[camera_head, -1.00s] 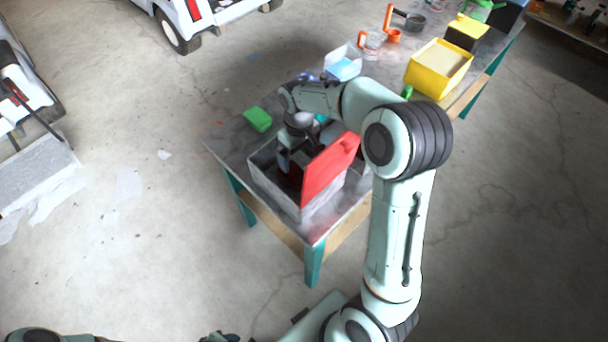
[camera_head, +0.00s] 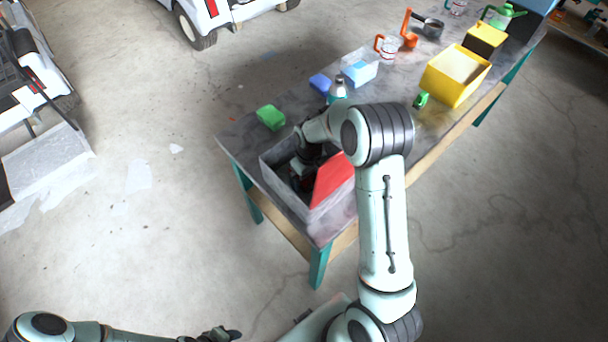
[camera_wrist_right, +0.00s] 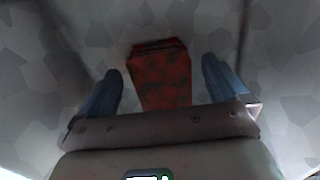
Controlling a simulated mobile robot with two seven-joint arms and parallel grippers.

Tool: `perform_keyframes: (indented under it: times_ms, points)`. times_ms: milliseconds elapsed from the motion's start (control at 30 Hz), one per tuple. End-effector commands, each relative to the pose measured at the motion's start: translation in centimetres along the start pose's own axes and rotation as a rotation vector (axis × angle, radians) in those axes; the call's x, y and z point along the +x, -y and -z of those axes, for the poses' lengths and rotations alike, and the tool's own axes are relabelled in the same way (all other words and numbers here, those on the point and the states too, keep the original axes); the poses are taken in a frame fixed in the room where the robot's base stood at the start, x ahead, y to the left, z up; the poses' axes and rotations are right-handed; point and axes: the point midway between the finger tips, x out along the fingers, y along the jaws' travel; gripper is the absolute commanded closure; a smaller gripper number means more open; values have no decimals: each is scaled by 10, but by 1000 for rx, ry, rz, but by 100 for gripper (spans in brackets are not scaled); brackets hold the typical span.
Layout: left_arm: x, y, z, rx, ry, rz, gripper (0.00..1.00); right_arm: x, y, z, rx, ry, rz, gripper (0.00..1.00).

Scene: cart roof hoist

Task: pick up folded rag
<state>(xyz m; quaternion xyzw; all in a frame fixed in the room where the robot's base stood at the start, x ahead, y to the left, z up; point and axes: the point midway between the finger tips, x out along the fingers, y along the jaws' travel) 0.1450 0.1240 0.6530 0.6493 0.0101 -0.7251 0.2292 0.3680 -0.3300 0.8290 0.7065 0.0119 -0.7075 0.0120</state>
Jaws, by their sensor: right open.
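The folded rag (camera_wrist_right: 160,80), dark red with blackish blotches, shows in the right wrist view on a grey surface. My right gripper (camera_wrist_right: 161,68) is open, with one blue finger on each side of the rag and a gap on both sides. In the head view the right gripper (camera_head: 303,175) is down inside a grey open bin (camera_head: 272,180) at the table's near end. My arm hides most of the bin's inside there. My left gripper (camera_head: 222,335) is at the bottom edge, away from the table; its jaws are unclear.
A red panel (camera_head: 333,180) slants up at the bin's right side. On the table (camera_head: 240,146) are a green block (camera_head: 271,117), a blue block (camera_head: 320,83), a clear container (camera_head: 360,68) and a yellow bin (camera_head: 455,75).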

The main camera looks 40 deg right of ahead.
Motion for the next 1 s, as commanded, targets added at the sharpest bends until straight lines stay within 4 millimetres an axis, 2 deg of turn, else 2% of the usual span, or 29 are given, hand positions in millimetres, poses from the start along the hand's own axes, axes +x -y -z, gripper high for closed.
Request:
perform_keyframes:
  times_ms: [267, 433, 467, 767, 1000]
  points:
    - [0, 0, 0, 0, 1, 0, 57, 5, 0, 0, 0, 0, 0, 0]
    - [0, 0, 0, 0, 1, 0, 57, 5, 0, 0, 0, 0, 0, 52]
    - [0, 0, 0, 0, 1, 0, 57, 5, 0, 0, 0, 0, 0, 58]
    - [0, 0, 0, 0, 1, 0, 57, 4, 0, 0, 0, 0, 0, 58]
    - [0, 0, 0, 0, 0, 0, 57, -14, 0, 1, 0, -3, 0, 58]
